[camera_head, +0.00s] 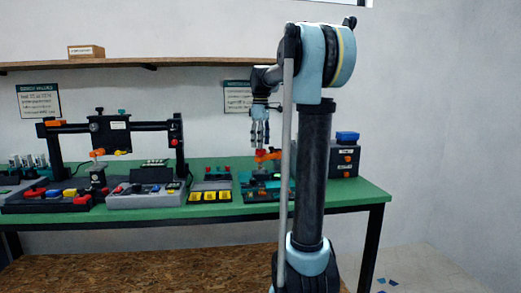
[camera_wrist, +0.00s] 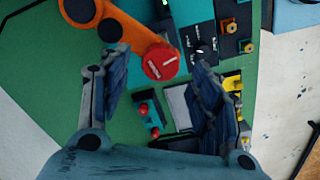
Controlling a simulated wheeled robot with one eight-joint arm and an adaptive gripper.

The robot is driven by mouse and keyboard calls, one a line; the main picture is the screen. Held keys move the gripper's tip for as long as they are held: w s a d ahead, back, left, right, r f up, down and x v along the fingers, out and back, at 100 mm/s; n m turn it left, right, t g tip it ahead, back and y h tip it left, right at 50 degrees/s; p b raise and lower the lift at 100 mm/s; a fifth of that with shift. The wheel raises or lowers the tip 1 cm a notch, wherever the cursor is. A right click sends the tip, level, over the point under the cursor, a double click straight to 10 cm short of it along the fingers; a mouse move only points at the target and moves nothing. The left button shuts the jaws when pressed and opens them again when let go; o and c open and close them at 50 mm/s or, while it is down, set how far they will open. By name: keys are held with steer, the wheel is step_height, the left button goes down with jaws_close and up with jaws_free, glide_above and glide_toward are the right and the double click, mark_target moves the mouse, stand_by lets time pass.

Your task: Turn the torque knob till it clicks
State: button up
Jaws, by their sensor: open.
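A round red knob (camera_wrist: 160,62) with a white line across its top sits at the end of an orange arm (camera_wrist: 122,27) in the wrist view. I take it for the torque knob. In the head view the orange and red part (camera_head: 268,156) shows small on the green bench. My gripper (camera_head: 260,142) points down just above it. In the wrist view my gripper (camera_wrist: 160,58) is open, with one finger on each side of the knob and gaps between. I cannot tell how far the fingertips are above it.
The green bench (camera_head: 376,193) carries a tray of yellow parts (camera_head: 210,196), a black gantry (camera_head: 112,126) and dark drawers (camera_head: 344,160) with a blue item on top. Red buttons (camera_wrist: 143,108) and a dark panel lie near the knob. A shelf (camera_head: 180,63) runs above.

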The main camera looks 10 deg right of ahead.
steer(key=shift+f, duration=1.4)
steer(key=c, duration=1.1)
steer(key=shift+m, duration=0.5)
steer(key=m, duration=0.5)
steer(key=shift+m, duration=0.3)
steer(key=m, duration=0.6)
